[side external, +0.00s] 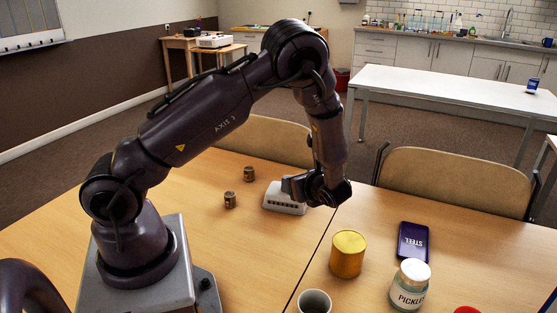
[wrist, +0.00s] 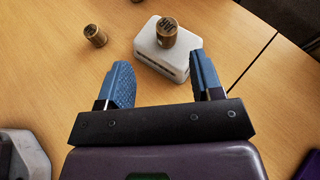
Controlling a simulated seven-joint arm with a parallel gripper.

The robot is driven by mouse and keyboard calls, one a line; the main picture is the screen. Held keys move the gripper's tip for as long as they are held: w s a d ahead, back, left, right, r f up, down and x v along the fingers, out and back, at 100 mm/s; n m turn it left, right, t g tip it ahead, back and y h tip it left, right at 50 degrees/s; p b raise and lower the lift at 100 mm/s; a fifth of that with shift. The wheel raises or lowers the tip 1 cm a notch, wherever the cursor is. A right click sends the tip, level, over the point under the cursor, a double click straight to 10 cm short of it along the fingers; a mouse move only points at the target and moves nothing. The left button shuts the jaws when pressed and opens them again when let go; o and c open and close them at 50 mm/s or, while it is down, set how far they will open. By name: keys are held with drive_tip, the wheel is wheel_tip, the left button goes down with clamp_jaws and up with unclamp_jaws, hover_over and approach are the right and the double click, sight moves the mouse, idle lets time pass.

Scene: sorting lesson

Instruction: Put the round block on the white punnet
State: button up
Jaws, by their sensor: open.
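The white punnet (side external: 284,203) is a low white box with a row of dark holes along its side; it also shows in the wrist view (wrist: 148,54). A small brown round block (wrist: 167,36) with dark lettering on top appears to stand upright on it. In the side view I cannot make this block out behind my gripper. My gripper (wrist: 160,82) is open, with nothing between its blue fingers, just short of the punnet in the wrist view. In the side view my gripper (side external: 290,187) is low over the punnet. Another brown round piece (wrist: 95,36) is apart on the table.
Two small brown cylinders (side external: 230,200) (side external: 249,173) stand left of the punnet. To the right are a yellow cylinder (side external: 348,255), a cup (side external: 314,301), a pickles jar (side external: 410,286) and a dark STEEL box (side external: 413,241). Chairs line the far edge.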

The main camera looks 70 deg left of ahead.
drive_tip(key=s+d+r+n+t+h, duration=0.3)
drive_tip(key=s+d+r+n+h, duration=0.3)
drive_tip(key=r, duration=0.6)
drive_tip(key=s+d+r+n+t+h, duration=0.3)
drive_tip(key=s+d+r+n+h, duration=0.4)
drive_tip(key=s+d+r+n, duration=0.3)
drive_tip(key=shift+d+r+n, duration=0.4)
drive_tip(key=shift+d+r, duration=0.4)
drive_tip(key=shift+r, duration=0.1)
